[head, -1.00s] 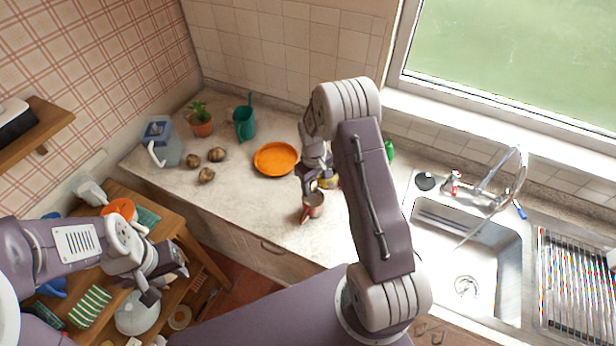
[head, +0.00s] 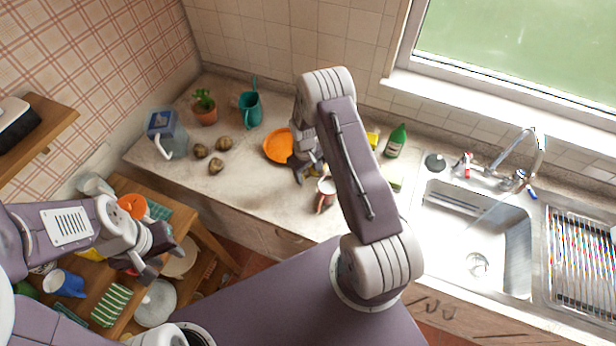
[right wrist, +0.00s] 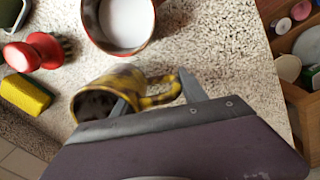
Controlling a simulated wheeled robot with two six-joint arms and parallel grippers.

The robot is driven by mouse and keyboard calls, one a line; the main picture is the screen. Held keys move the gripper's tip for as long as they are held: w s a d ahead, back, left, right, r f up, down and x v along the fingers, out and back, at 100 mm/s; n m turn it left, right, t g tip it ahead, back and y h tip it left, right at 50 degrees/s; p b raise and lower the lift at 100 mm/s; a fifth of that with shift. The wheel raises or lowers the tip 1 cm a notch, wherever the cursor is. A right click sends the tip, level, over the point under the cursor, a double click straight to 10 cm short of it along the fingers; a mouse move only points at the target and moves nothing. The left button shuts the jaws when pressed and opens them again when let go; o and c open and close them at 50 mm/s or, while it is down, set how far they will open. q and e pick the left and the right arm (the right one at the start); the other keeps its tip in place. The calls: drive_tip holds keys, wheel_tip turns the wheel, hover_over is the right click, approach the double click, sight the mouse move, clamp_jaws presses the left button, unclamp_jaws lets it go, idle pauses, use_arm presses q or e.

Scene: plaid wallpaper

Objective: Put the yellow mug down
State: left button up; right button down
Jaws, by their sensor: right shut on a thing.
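The yellow mug (right wrist: 103,92), mottled with brown, lies tilted on its side in the right wrist view, its opening facing lower left and its handle to the right. My right gripper (right wrist: 156,97) is shut on it at the handle side, with one finger by the mug body and one past the handle. The mug is over the speckled counter (right wrist: 225,60); I cannot tell whether it touches. In the head view my right gripper (head: 308,172) is over the counter near the orange plate, and the mug is mostly hidden. My left gripper (head: 163,262) is open and empty over the wooden shelf unit.
A red mug with a white inside (right wrist: 125,22) stands close to the yellow mug. The orange plate (head: 277,145), potatoes (head: 216,165) and green bottle (head: 396,140) are on the counter.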

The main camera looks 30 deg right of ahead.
sight(306, 186)
drive_tip(key=f+p, duration=0.1)
drive_tip(key=f, duration=0.2)
drive_tip(key=shift+a, duration=0.2)
drive_tip(key=shift+d+f, duration=0.15)
drive_tip(key=shift+f, duration=0.3)
drive_tip(key=shift+f+b, duration=0.2)
drive_tip(key=shift+b, duration=0.1)
drive_tip(key=c, duration=0.6)
unclamp_jaws()
drive_tip(key=shift+r, duration=0.1)
